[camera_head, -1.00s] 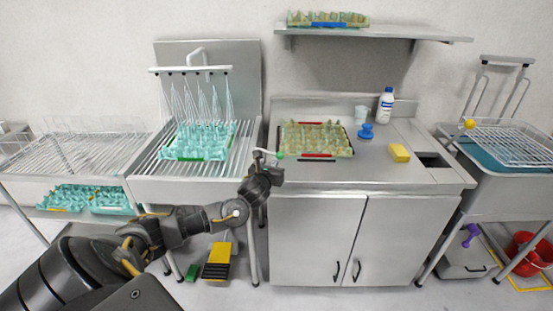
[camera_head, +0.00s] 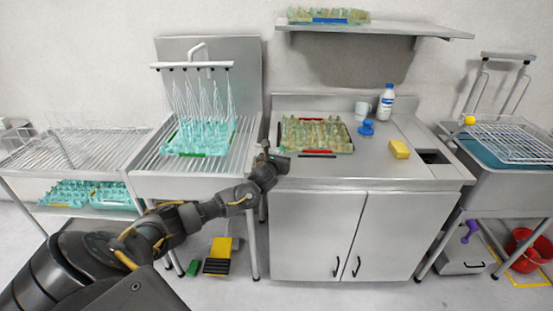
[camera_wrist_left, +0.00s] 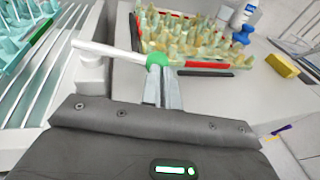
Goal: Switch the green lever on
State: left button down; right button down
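The lever is a white rod (camera_wrist_left: 105,50) with a round green knob (camera_wrist_left: 156,59) at its right end, fixed to a white post in the left wrist view. My left gripper (camera_wrist_left: 161,78) has its two fingers close together with no clear gap, and their tips are right at the green knob. Whether they touch it I cannot tell. In the head view my left gripper (camera_head: 268,156) is at the front left corner of the steel counter and hides the lever. My right gripper is not in view.
A rack of spray jets (camera_head: 195,66) runs over a teal egg tray (camera_head: 203,152) on the left. The counter holds a yellowish egg tray (camera_head: 335,149), a blue stamp-like object (camera_head: 366,128), a white bottle (camera_head: 385,103) and a yellow sponge (camera_head: 399,149). The counter's front is clear.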

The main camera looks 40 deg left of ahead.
pick_arm(q)
jog(key=shift+r, duration=0.35)
jog(key=shift+w+a, duration=0.1)
jog(key=shift+w, duration=0.05)
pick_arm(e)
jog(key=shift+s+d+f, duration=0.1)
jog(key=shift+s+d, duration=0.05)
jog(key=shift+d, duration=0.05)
